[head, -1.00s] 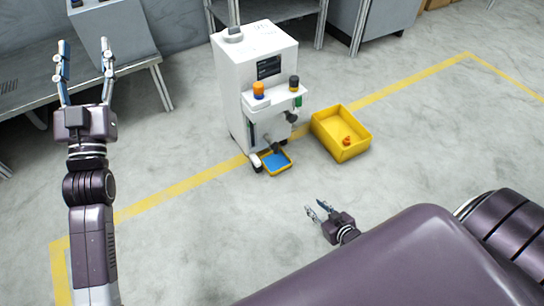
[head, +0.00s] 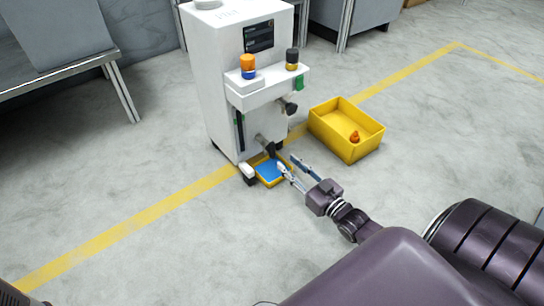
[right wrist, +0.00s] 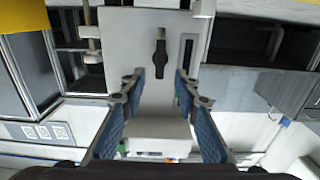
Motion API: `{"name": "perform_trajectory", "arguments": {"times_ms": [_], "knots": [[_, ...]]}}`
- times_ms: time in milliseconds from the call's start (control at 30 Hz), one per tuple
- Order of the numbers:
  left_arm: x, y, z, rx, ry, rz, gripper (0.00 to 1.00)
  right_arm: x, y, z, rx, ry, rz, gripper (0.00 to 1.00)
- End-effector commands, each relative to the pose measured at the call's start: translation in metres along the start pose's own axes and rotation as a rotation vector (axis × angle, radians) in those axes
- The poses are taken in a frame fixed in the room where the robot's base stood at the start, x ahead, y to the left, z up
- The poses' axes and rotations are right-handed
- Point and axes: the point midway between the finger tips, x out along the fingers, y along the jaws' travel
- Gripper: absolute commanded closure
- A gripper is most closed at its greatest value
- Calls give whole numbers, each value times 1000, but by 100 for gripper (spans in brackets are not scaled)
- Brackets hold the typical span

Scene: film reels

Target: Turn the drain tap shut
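The drain tap (head: 267,146) is a dark handle on a pale stub low on the front of the white machine (head: 222,90). In the right wrist view the black tap handle (right wrist: 160,50) stands lengthwise up and down the picture, ahead of the fingers and between their lines. My right gripper (head: 287,163) is open and empty in front of the machine, near the tap and apart from it. Its two blue-padded fingers (right wrist: 158,92) are spread wide in the right wrist view. My left gripper is out of view.
A small yellow tray (head: 285,180) with a blue inside sits on the floor below the tap. A yellow bin (head: 346,146) with an orange object stands to the right. A black knob (head: 289,108) sticks out above the tap.

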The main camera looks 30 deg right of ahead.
Motion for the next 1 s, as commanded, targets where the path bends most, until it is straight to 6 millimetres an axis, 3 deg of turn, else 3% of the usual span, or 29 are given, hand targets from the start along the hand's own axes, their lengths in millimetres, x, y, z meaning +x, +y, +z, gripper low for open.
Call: {"name": "perform_trajectory", "arguments": {"times_ms": [500, 933, 1000], "knots": [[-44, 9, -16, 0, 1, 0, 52, 68, 0, 2, 0, 4, -1, 71], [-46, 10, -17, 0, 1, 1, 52, 76, 0, -1, 0, 1, -1, 71], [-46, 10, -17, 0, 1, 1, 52, 76, 0, -1, 0, 1, -1, 79]]}}
